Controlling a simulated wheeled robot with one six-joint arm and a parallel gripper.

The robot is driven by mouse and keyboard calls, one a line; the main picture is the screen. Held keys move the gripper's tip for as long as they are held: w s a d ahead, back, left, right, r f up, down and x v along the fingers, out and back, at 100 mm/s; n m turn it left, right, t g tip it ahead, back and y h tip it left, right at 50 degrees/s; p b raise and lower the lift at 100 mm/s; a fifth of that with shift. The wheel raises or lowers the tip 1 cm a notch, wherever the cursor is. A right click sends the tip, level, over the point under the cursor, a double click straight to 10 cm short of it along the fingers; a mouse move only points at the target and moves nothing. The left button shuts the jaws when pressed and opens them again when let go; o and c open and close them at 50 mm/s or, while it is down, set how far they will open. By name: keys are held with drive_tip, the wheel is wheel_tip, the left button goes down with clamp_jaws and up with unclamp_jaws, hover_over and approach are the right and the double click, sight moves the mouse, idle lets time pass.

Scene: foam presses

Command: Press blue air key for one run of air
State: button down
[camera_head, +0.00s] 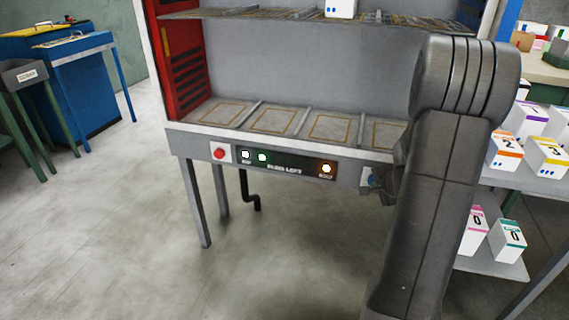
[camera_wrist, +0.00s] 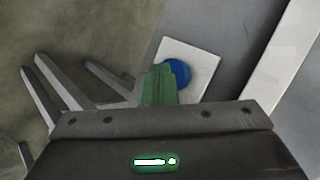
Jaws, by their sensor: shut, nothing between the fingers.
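The blue air key (camera_wrist: 180,72) is a round blue button on a white plate (camera_wrist: 204,62) in the wrist view. My gripper (camera_wrist: 160,72) is shut and empty. Its green fingertips are right beside the key and cover the key's left part. I cannot tell whether they touch it.
The press (camera_head: 180,142) has a red button (camera_head: 219,154), a white button (camera_head: 245,155), a green light (camera_head: 262,157) and an amber light (camera_head: 327,168) on its front. A shelf with numbered boxes (camera_head: 506,150) stands at the right. The floor (camera_head: 110,230) at the left front is clear.

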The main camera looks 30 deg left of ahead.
drive_tip(key=shift+w, duration=0.1)
idle(0.4)
drive_tip(key=shift+w+a+r, duration=0.1)
drive_tip(key=shift+w, duration=0.2)
drive_tip(key=shift+s+b, duration=0.25)
drive_tip(key=shift+b, duration=0.1)
idle(0.3)
drive_tip(key=s+d+b, duration=0.1)
drive_tip(key=s+b, duration=0.2)
drive_tip(key=s, duration=0.3)
drive_tip(key=shift+d, duration=0.4)
